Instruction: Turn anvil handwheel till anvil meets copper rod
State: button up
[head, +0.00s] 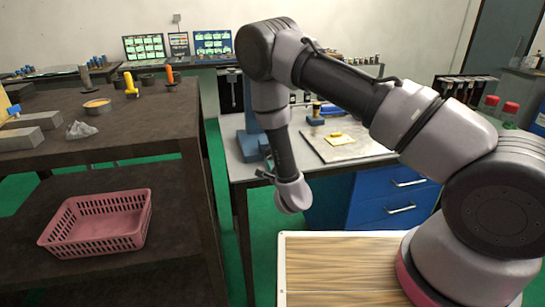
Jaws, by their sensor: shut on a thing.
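A blue upright machine (250,120) stands at the left end of the grey-topped bench, partly covered by my arm. My gripper (265,174) is at the bench's left front edge, low in front of the machine's base. Only a small dark part of it shows beside my rounded wrist, and its fingertips are mostly hidden. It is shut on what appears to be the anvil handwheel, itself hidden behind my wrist. The anvil and copper rod cannot be made out, so I cannot tell whether they touch.
A board (357,148) with a yellow item (340,139) lies on the bench, above blue drawers (390,196). Green floor shows between the tables.

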jog(key=shift+s+f, duration=0.1)
jog(key=o, duration=1.4)
jog(key=shift+c, duration=0.2)
notch_tip(320, 180, up, 10)
